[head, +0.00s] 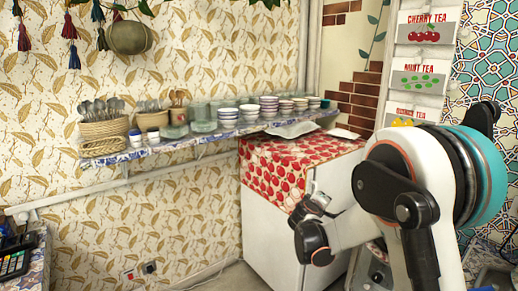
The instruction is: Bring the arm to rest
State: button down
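My arm is folded at the right side of the head view, its large joint with a teal ring in the foreground. My gripper (312,205) is a small dark shape beyond the white and black wrist. It appears in front of the white fridge (272,232) and the red-patterned cloth (290,165) on its top. The fingers are too small and overlapped to tell whether they are open or shut. I see no object clearly held in it.
A wall shelf (222,133) carries cutlery baskets (103,133), glasses and several stacked bowls (250,110). Tea signs (424,75) hang at upper right. A card terminal (14,262) sits on a counter at lower left. The space before the left wall looks clear.

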jog(key=s+d+r+m+g+y, duration=0.15)
jog(key=s+r, duration=0.35)
jog(key=s, duration=0.5)
jog(key=s+d+r+m+g+y, duration=0.1)
jog(key=s+r+m+g, duration=0.2)
jog(key=s, duration=0.7)
jog(key=s+a+f+m+y, duration=0.1)
jog(key=s+a+y, duration=0.1)
jog(key=s, duration=1.1)
jog(key=s+a+f+m+g+y, duration=0.1)
jog(key=s+a+f+m+y, duration=0.1)
jog(key=s, duration=1.1)
jog(key=shift+a, duration=0.9)
